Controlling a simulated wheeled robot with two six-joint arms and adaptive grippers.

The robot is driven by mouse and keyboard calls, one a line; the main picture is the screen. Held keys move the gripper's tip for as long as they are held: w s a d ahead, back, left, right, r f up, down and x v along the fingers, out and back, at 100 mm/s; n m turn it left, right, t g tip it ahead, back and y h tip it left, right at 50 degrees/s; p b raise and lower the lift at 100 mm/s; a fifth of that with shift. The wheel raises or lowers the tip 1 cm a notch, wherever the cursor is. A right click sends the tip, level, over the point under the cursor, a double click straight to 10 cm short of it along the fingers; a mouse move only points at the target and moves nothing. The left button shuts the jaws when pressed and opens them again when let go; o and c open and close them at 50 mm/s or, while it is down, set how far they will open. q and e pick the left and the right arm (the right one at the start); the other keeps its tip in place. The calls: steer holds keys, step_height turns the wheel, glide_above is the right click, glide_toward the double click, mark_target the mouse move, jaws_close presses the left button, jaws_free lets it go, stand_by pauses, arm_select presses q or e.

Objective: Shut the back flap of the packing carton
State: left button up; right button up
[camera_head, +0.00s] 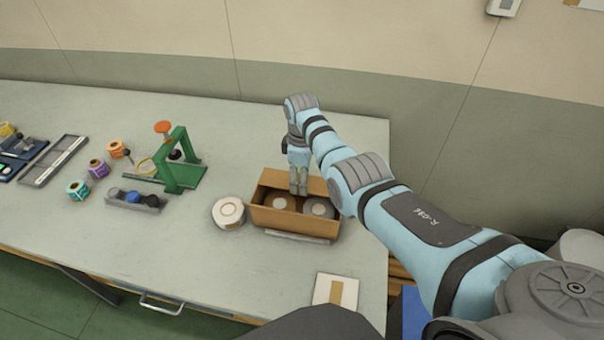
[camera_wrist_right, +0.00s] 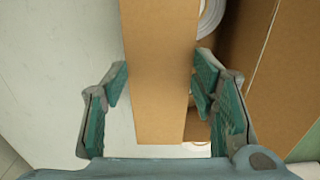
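The packing carton (camera_head: 285,222) stands open on the bench, with two rolls (camera_head: 318,207) inside. Its back flap (camera_head: 272,178) rises at the far side, partly hidden by my right gripper. My right gripper (camera_head: 298,190) points down at the back of the carton. In the right wrist view, a long brown cardboard panel, seemingly the back flap (camera_wrist_right: 160,80), runs between the spread fingers (camera_wrist_right: 160,90). The fingers are apart; I cannot tell whether either touches the panel. My left gripper is in neither view.
A white roll (camera_head: 228,212) lies close left of the carton. A green stand (camera_head: 182,165), a grey tray (camera_head: 134,201) and small coloured spools (camera_head: 97,168) are further left. A white card (camera_head: 336,291) lies near the front edge. The bench behind the carton is clear.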

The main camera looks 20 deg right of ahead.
steer(key=o, duration=0.4)
step_height(320, 180, up, 12)
stand_by(0.3)
steer(key=shift+s+a+f, duration=0.1)
